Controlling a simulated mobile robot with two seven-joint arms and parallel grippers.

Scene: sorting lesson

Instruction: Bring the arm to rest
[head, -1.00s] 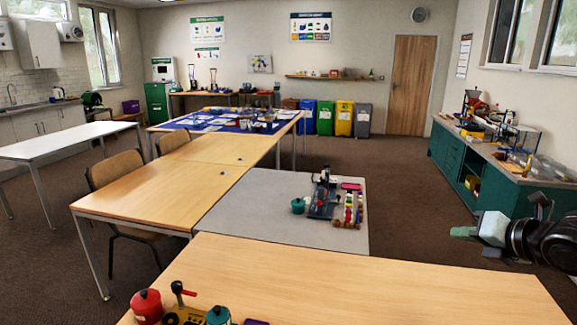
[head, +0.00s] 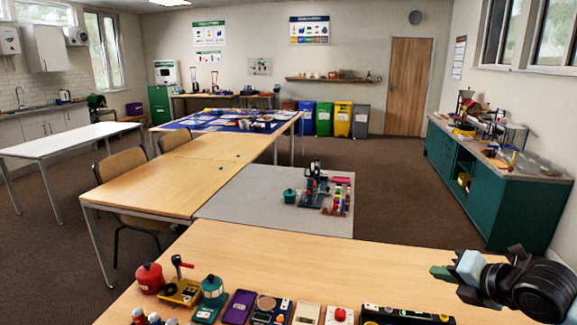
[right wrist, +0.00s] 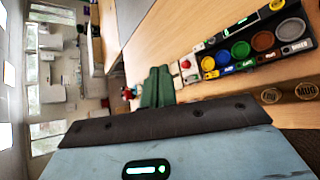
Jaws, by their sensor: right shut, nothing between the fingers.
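My right gripper (head: 438,272) comes in from the right in the head view, above the right part of the near wooden table (head: 330,262). Its green fingers (right wrist: 157,88) are together and empty in the right wrist view. No object is between or touching them. My left gripper is not in the head view.
Along the near table's front edge stand a red canister (head: 149,279), a teal lantern-like item (head: 213,290), a purple device (head: 238,305) and a black panel (head: 405,316). A grey table (head: 260,205) beyond holds small apparatus. The near table's middle is bare.

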